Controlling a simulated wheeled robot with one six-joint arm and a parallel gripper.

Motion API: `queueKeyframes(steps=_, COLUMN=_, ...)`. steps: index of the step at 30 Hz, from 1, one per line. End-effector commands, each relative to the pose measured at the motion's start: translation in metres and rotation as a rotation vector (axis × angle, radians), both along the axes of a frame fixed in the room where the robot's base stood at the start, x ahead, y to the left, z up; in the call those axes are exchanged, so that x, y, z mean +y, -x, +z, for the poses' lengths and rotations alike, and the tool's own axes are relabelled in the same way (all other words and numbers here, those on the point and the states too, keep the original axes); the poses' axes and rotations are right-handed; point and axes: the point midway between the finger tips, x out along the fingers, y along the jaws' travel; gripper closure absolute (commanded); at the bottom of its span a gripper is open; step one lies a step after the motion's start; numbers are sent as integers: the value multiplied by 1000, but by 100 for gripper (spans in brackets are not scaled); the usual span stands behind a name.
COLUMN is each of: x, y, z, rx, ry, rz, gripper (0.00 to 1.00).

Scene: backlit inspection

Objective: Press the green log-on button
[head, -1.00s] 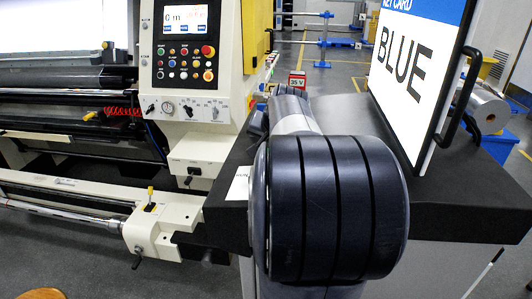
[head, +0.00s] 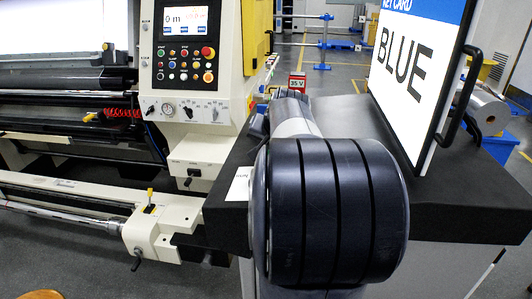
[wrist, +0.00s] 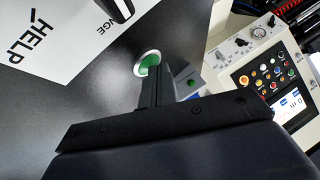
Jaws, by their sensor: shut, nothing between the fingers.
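A round green button (wrist: 146,64) with a pale ring sits on a dark flat surface in the upper middle of the wrist view. No label can be read on it. My gripper (wrist: 155,71) is shut and empty, its fingertips over the lower right part of the button. I cannot tell whether they touch it. In the head view my own arm hides the button and the gripper.
A smaller green part (wrist: 191,83) lies right of the fingers. A white sign (wrist: 55,35) reading HELP stands at upper left. The machine's control panel (head: 186,55) has several coloured buttons. A BLUE key card sign (head: 415,75) stands right of my arm.

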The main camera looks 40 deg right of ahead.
Motion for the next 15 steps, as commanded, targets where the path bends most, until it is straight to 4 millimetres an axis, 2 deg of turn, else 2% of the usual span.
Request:
queueKeyframes(steps=8, x=0, y=0, z=0, rx=3, ry=-2, rz=1, gripper=100)
queueKeyframes(steps=15, x=1, y=-1, z=11, rx=1, ry=-1, rz=1, gripper=100)
